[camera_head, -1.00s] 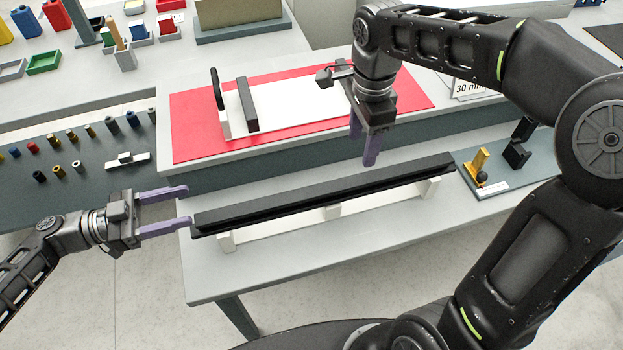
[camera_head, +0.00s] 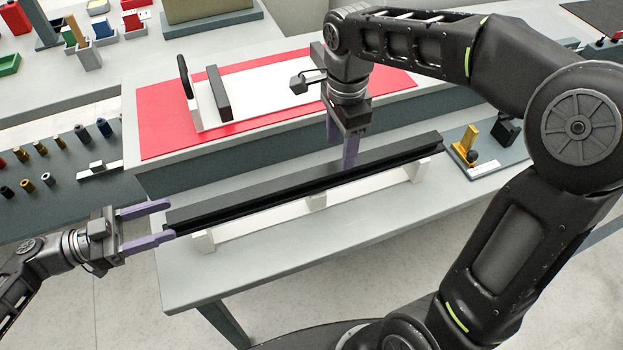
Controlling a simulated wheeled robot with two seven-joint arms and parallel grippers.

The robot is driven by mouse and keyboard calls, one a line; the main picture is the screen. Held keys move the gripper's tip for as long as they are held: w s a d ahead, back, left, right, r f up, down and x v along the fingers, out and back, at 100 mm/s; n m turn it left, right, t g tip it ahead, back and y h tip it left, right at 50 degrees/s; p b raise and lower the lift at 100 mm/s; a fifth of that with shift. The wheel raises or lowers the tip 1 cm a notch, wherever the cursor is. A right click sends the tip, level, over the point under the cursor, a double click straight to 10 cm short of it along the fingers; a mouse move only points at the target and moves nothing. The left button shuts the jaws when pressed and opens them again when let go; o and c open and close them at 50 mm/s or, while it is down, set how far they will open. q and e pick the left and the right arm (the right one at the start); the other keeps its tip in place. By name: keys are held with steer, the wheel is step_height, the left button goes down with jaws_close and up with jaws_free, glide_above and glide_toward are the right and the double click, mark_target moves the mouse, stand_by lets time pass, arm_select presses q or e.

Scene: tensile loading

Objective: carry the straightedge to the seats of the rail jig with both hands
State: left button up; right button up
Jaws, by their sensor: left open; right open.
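The straightedge appears to be the long black bar (camera_head: 265,195), lying on a low white stand (camera_head: 315,201) with upright supports on the grey front bench. My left gripper (camera_head: 171,220) is open at the bar's left end, one finger on either side of that end in the picture. My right gripper (camera_head: 343,160) is open and points down at the bar right of its middle. One finger overlaps the bar's back edge; contact cannot be told. On the red mat is a white plate (camera_head: 270,98) with a dark block (camera_head: 218,93) and a black upright (camera_head: 186,77), possibly the rail jig.
The red mat (camera_head: 160,135) lies on a raised grey step behind the bar. A small fixture (camera_head: 470,148) with a yellow post stands right of the bar. Small cylinders (camera_head: 82,133) and bins stand at left. My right arm crosses the right side.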

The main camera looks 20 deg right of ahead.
mark_target(196, 209)
arm_select(q)
steer(key=shift+d, duration=3.85)
arm_select(e)
steer(key=shift+f, duration=3.85)
arm_select(q)
jaws_close()
arm_select(e)
jaws_close()
